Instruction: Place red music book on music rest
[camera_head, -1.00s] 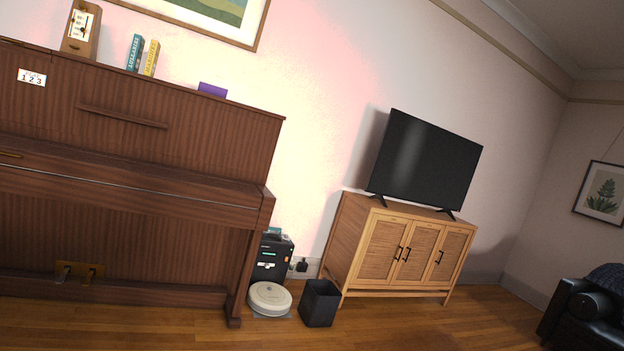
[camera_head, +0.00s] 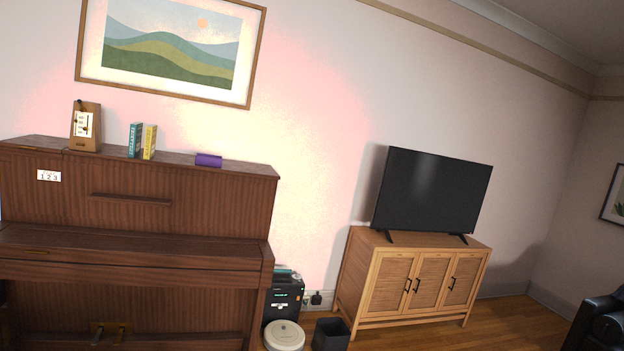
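The brown upright piano (camera_head: 190,215) stands against the wall on the left. The music rest appears to be the narrow ledge (camera_head: 131,199) on its upper front panel; it is bare. I see no red music book. A teal book (camera_head: 135,140) and a yellow book (camera_head: 150,142) stand upright side by side on the piano top. My gripper is not in view.
A metronome (camera_head: 86,126) and a purple object (camera_head: 208,160) are on the piano top. Right of the piano are a black box-like device (camera_head: 284,299), a round white robot vacuum (camera_head: 284,337), a dark bin (camera_head: 331,335) and a TV cabinet (camera_head: 420,280). A black armchair (camera_head: 600,325) is at right.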

